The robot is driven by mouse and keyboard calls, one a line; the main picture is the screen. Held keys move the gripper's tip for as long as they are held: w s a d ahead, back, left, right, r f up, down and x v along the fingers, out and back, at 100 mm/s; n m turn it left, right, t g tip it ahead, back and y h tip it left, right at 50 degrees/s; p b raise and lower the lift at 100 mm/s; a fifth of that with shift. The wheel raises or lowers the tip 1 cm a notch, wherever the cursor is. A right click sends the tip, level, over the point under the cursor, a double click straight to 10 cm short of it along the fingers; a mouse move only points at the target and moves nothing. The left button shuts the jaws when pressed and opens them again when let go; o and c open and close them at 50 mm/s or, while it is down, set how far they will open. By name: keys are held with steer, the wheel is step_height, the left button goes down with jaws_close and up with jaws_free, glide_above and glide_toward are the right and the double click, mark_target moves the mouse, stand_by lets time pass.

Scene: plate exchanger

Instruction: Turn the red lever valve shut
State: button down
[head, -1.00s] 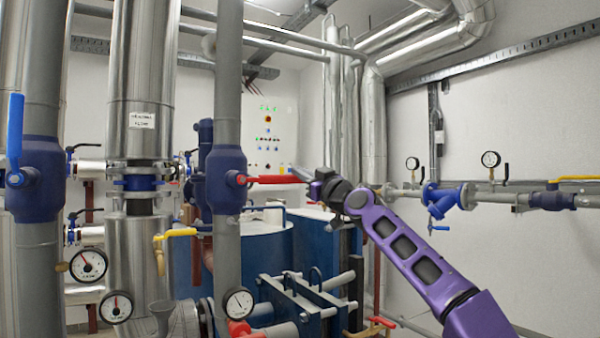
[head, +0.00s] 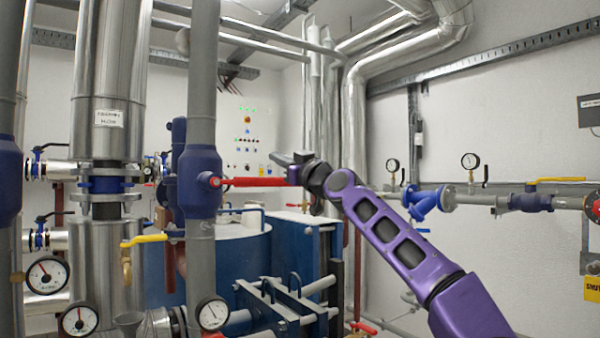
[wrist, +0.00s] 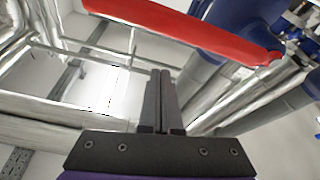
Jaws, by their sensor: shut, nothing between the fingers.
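The red lever (head: 252,182) sticks out level to the right from a blue valve body (head: 201,185) on a vertical grey pipe, so it lies across the pipe. My gripper (head: 278,157) is at the lever's right, free end and a little above it in the head view. In the wrist view the dark fingers of my gripper (wrist: 161,75) are together and empty. The red lever (wrist: 185,25) crosses the top of the wrist view, beyond the fingertips, with the blue body (wrist: 245,25) behind it. I cannot tell whether the fingers touch the lever.
A yellow lever (head: 146,240) and pressure gauges (head: 212,314) are low beside the pipe. A blue plate exchanger (head: 300,260) stands below the lever. A blue strainer (head: 428,203) sits on the right wall piping. Open air surrounds the lever's free end.

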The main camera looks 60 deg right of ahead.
steer(key=v, duration=1)
steer(key=shift+w+a, duration=0.2)
steer(key=shift+a, duration=0.2)
steer(key=w+a+n+y, duration=0.2)
steer(key=w+a+y, duration=0.1)
steer(key=a, duration=0.6)
steer(key=w+a+n+y, duration=0.1)
steer(key=w+a+y, duration=0.15)
steer(key=a, duration=0.65)
steer(key=w+a+f+n+g+y, duration=0.15)
steer(key=a+f, duration=0.25)
steer(key=a, duration=0.4)
steer(key=w+a+f+g+y, duration=0.25)
steer(key=a+f, duration=0.25)
steer(key=a, duration=0.3)
steer(key=s+a+f+m+g, duration=0.1)
steer(key=a+f+g, duration=0.4)
steer(key=f, duration=0.9)
steer(key=s+a+f+m+g, duration=0.1)
steer(key=s+a+f+g, duration=0.2)
steer(key=a+f, duration=0.8)
step_height(320, 180, down, 4)
steer(key=shift+a+r+g, duration=0.1)
steer(key=shift+a+g, duration=0.1)
steer(key=shift+g, duration=0.7)
steer(key=shift+r, duration=0.1)
